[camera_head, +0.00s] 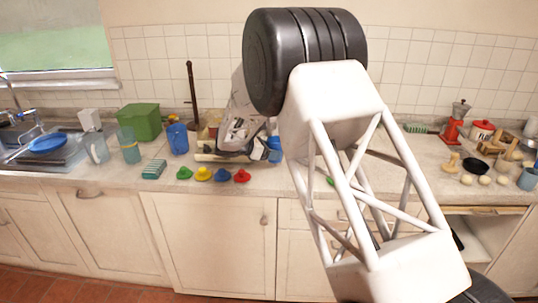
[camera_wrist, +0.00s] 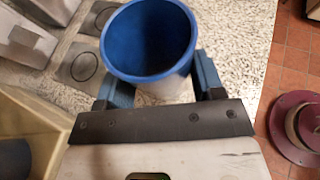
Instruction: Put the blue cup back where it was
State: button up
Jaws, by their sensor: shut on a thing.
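The blue cup (camera_wrist: 150,38) is between the two blue fingers of my gripper (camera_wrist: 160,82) in the wrist view. Its open mouth faces the wrist camera and its inside looks empty. My gripper is shut on its sides. The speckled counter (camera_wrist: 235,50) lies behind the cup; I cannot tell whether its base touches it. In the head view, a blue cup-like shape (camera_head: 275,151) shows just right of my gripper's grey hand, partly hidden. Another blue cup (camera_head: 178,139) stands farther left on the counter.
Several small coloured hat-shaped things, including a red one (camera_head: 242,176), line the front of the counter. A green box (camera_head: 140,121) stands behind left. Eggs and a red-lidded pot (camera_head: 481,131) are at right. In the wrist view, a dark red round object (camera_wrist: 300,125) is over the tiled floor.

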jog(key=shift+w+a+f, duration=0.1)
jog(key=shift+w+a, duration=0.15)
jog(key=shift+w, duration=0.8)
jog(key=shift+w+a+f, duration=0.1)
jog(key=shift+w+a, duration=0.15)
jog(key=shift+w, duration=0.75)
jog(key=shift+f, duration=1.7)
jog(key=shift+f, duration=0.15)
jog(key=o, duration=1)
jog(key=shift+a+r, duration=0.15)
jog(key=shift+r, duration=0.05)
jog(key=v, duration=1.1)
jog(key=shift+s+a+r, duration=0.1)
jog(key=shift+s+a, duration=0.2)
